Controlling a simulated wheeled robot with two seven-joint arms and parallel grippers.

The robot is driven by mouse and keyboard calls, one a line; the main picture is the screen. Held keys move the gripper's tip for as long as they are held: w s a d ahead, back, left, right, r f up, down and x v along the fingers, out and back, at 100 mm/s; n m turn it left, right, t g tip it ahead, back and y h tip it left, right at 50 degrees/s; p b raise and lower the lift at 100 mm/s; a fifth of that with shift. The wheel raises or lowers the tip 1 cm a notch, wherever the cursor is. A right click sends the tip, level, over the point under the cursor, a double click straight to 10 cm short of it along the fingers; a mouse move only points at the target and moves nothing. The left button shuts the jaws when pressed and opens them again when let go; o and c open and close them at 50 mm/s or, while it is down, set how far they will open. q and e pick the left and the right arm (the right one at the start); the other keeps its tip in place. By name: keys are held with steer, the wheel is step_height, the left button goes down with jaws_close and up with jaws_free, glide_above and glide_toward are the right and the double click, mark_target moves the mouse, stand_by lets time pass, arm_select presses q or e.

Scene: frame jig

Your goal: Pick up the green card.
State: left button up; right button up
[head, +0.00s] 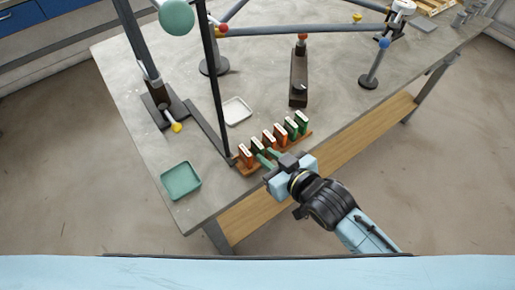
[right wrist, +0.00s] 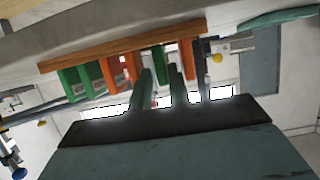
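A wooden rack (head: 247,170) at the table's front edge holds a row of upright orange and green cards. A green card (head: 257,144) stands second from the left, between orange cards; two more green cards (head: 296,125) stand at the right end. My right gripper (head: 268,157) is in front of the rack's left half, its fingers pointing at the second card. In the right wrist view, the two fingers (right wrist: 162,82) are apart with a green card (right wrist: 158,58) between and beyond them; contact is not clear. My left gripper is not identifiable.
A green tray (head: 181,180) lies to the left and a white tray (head: 237,111) behind the rack. A dark upright post (head: 215,85) stands close to the rack's left end. A dark block (head: 299,78) stands behind. Bare table lies between them.

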mark_target(263, 151)
steer(key=x, duration=0.5)
steer(key=shift+w+a+r+b, duration=0.1)
steer(key=shift+r+b, duration=0.2)
steer(key=shift+r, duration=0.1)
jaws_close()
steer(key=shift+r, duration=0.1)
